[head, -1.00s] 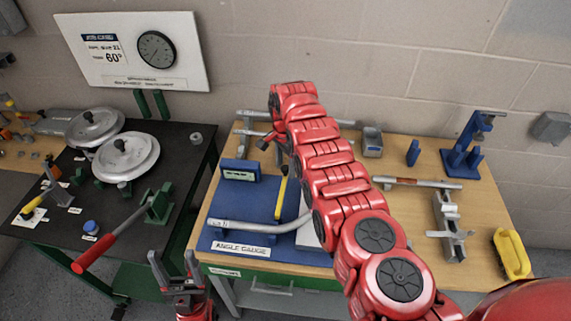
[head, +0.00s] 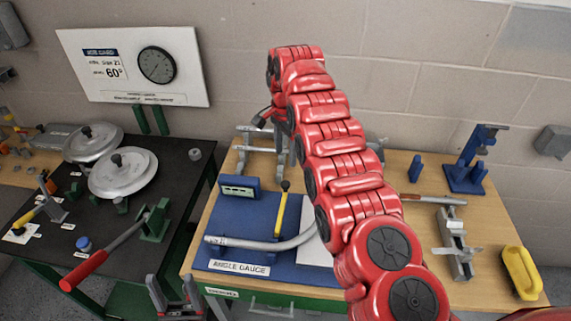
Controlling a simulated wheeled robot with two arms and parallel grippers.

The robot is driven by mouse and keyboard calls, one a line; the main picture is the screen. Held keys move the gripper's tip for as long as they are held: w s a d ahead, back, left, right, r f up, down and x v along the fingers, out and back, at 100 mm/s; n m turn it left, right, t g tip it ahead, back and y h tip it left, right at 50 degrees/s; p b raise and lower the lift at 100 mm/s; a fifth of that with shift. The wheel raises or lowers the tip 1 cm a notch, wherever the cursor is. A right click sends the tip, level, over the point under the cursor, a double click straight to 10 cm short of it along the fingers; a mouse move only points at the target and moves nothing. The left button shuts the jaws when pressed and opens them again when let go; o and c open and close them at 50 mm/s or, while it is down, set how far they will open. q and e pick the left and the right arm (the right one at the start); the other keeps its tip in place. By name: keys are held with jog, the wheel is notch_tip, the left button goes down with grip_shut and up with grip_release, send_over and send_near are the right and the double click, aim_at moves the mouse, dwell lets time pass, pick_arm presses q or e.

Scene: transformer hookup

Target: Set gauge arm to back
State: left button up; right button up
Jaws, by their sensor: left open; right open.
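The yellow gauge arm (head: 280,216) with a black knob (head: 285,185) is on the blue angle gauge (head: 228,212) on the wooden bench. It points up and slightly right in the picture, toward the back. A bent grey tube (head: 244,243) lies across the gauge's front part. My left gripper (head: 173,291) is open and empty, low in front of the gap between the tables, apart from the gauge. My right arm crosses the gauge's right side and hides part of it. Its gripper cannot be made out behind the arm.
A small display box (head: 238,187) stands at the gauge's back left. The black table (head: 70,245) holds a red-handled lever (head: 100,258) and round metal discs (head: 122,176). A grey rack stands behind the gauge. A blue stand (head: 466,172) and yellow handle (head: 521,272) are at right.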

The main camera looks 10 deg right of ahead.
notch_tip(320, 180, up, 6)
jog(key=p, duration=0.6)
jog(key=shift+s, duration=0.1)
